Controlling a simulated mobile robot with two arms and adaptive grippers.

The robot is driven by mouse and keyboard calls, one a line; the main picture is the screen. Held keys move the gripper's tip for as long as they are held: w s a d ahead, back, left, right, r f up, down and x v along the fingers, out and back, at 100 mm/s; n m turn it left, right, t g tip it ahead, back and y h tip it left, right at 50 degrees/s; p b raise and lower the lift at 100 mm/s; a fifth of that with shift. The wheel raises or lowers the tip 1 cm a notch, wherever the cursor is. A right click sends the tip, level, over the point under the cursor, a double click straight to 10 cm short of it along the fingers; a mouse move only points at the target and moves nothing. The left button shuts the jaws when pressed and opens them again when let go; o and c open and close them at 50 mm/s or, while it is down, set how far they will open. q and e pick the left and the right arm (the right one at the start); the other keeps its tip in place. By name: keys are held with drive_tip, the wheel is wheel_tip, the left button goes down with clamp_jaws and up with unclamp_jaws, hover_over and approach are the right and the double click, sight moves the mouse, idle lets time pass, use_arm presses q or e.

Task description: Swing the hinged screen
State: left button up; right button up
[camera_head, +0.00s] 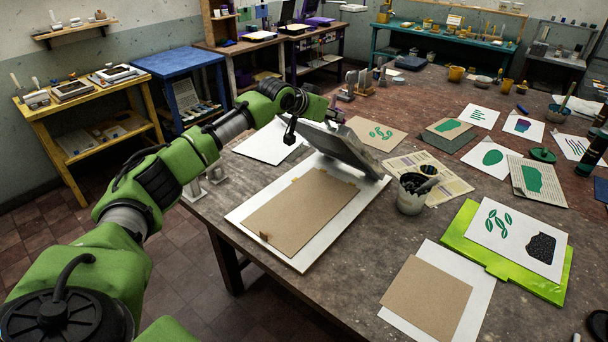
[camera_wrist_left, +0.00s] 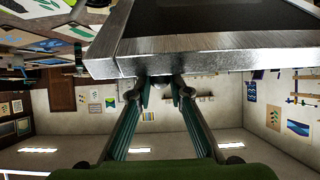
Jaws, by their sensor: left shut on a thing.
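The hinged screen (camera_head: 345,150) is a grey metal-framed panel, raised and tilted over the far end of a white base board (camera_head: 240,215). A brown sheet (camera_head: 300,210) lies flat on that board, mostly uncovered. My left gripper (camera_head: 335,114) is at the screen's raised upper edge, partly hidden by its own wrist. In the left wrist view the metal frame (camera_wrist_left: 200,54) spans the top, and my left gripper's fingertips (camera_wrist_left: 160,86) are closed at its edge. The hinges cannot be made out. My right gripper is not in view.
A green board (camera_head: 455,243) with a print lies nearer the right. Several printed sheets (camera_head: 493,157) cover the far right of the table. White clamps (camera_head: 193,187) sit at the left table edge.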

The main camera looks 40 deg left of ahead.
use_arm(q)
drive_tip(key=s+f, duration=0.1)
drive_tip(key=s+f+b, duration=0.1)
drive_tip(key=s+f, duration=0.1)
drive_tip(key=s+f+b, duration=0.1)
drive_tip(key=s+f, duration=0.1)
drive_tip(key=shift+a, duration=0.25)
drive_tip(key=shift+s+a+f+b, duration=0.15)
drive_tip(key=shift+s+f+b, duration=1.1)
drive_tip(key=shift+s+f, duration=0.8)
drive_tip(key=shift+s+a+f+b, duration=0.1)
drive_tip(key=shift+s+f+b, duration=0.75)
drive_tip(key=shift+f, duration=0.45)
drive_tip(key=shift+s+a+f+b, duration=0.1)
drive_tip(key=shift+s+f+b, duration=0.6)
drive_tip(key=shift+f+b, duration=0.45)
drive_tip(key=shift+s+f+b, duration=0.75)
drive_tip(key=shift+s+f, duration=0.05)
drive_tip(key=shift+f, duration=0.6)
drive_tip(key=shift+s+f+b, duration=0.4)
drive_tip(key=shift+f+b, duration=0.3)
drive_tip(key=shift+f, duration=0.1)
drive_tip(key=shift+s+f+b, duration=0.45)
drive_tip(key=shift+f+b, duration=0.2)
drive_tip(key=shift+f, duration=0.1)
drive_tip(key=shift+s+f+b, duration=0.4)
drive_tip(key=shift+f+b, duration=0.3)
drive_tip(key=shift+f, duration=0.2)
